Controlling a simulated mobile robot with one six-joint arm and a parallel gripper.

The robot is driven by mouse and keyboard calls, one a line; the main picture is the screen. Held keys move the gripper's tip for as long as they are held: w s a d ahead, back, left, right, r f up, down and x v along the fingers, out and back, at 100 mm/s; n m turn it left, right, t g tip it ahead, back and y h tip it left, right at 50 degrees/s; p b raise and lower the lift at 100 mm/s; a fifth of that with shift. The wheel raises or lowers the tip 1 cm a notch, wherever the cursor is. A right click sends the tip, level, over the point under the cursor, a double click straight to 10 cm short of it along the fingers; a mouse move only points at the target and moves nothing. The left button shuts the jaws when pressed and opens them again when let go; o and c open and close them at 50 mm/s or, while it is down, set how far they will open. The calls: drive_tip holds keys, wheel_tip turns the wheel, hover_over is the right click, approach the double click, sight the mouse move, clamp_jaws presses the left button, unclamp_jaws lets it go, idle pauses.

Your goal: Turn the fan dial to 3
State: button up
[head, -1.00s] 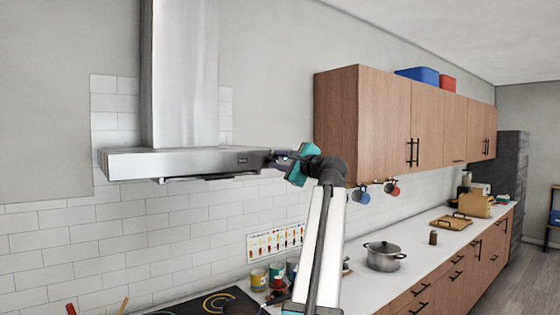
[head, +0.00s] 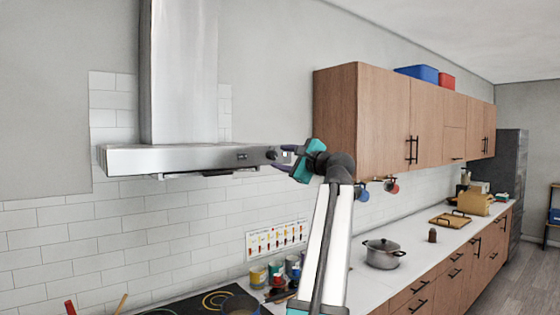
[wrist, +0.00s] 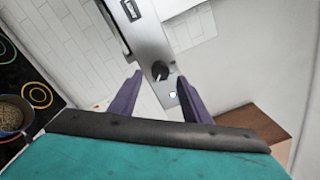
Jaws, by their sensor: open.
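The fan dial (head: 272,155) is a dark round knob on the front right end of the steel range hood (head: 185,159). In the wrist view the dial (wrist: 160,70) shows as a black knob between and beyond the fingertips, with a small pale round mark beside it. My gripper (head: 281,157), teal with dark purple fingers, is open just right of the dial in the head view. In the wrist view my gripper (wrist: 159,80) has its fingers spread on either side of the dial, with a gap and no contact visible. The dial's markings are too small to read.
Wooden wall cabinets (head: 385,120) stand close to the right of my gripper, with mugs (head: 391,186) hanging below. A cooktop (head: 190,306), several cans and a pot (head: 383,253) are on the counter below. The space in front of the hood is free.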

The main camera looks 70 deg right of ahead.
drive_tip(key=b+v, duration=0.3)
drive_tip(key=v, duration=0.8)
drive_tip(key=shift+s, duration=0.2)
drive_tip(key=shift+r, duration=0.1)
